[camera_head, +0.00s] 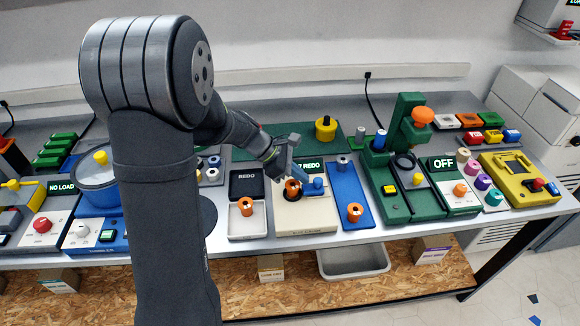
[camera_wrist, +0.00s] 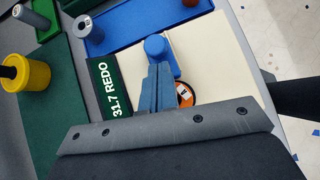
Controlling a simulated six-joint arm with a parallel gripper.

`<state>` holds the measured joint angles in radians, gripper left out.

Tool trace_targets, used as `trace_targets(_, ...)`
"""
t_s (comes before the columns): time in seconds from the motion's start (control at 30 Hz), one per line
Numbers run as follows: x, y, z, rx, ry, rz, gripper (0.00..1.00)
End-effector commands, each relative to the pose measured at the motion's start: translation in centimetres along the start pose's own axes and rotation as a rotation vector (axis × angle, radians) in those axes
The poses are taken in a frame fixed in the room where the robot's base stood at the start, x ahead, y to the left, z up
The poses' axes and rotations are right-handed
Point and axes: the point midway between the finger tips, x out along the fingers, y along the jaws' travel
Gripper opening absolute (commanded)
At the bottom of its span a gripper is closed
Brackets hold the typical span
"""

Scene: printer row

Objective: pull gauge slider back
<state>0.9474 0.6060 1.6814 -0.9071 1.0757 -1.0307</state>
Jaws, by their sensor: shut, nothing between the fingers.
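The gauge is a cream block (camera_head: 310,216) with a dark display reading "REDO" (camera_head: 308,165); the wrist view shows "31.7 REDO" on its display (camera_wrist: 104,88). Its blue slider (camera_head: 315,186) has a round knob, which shows in the wrist view (camera_wrist: 156,46). My gripper (camera_head: 297,171) is shut and empty, low over the gauge. Its fingertips (camera_wrist: 158,68) are close to the slider knob; I cannot tell whether they touch.
A green press (camera_head: 404,142) stands farther right. A yellow cylinder (camera_head: 326,128) stands behind.

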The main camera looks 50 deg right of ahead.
Motion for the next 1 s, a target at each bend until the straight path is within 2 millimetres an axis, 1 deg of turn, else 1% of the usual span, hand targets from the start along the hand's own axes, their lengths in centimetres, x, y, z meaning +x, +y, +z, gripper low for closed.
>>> trace_targets(0.03, 0.4, 0.0, 0.0, 0.000, 0.000, 0.000, 0.00)
trace_targets(0.13, 0.8, 0.0, 0.0, 0.000, 0.001, 0.001, 0.00)
trace_targets(0.47, 0.8, 0.0, 0.0, 0.001, 0.001, 0.001, 0.00)
trace_targets(0.73, 2.6, 0.4, 1.8, 0.002, 0.001, 0.000, 0.00)
trace_targets(1.0, 2.7, 0.5, 2.1, 0.002, -0.003, 0.000, 0.00)
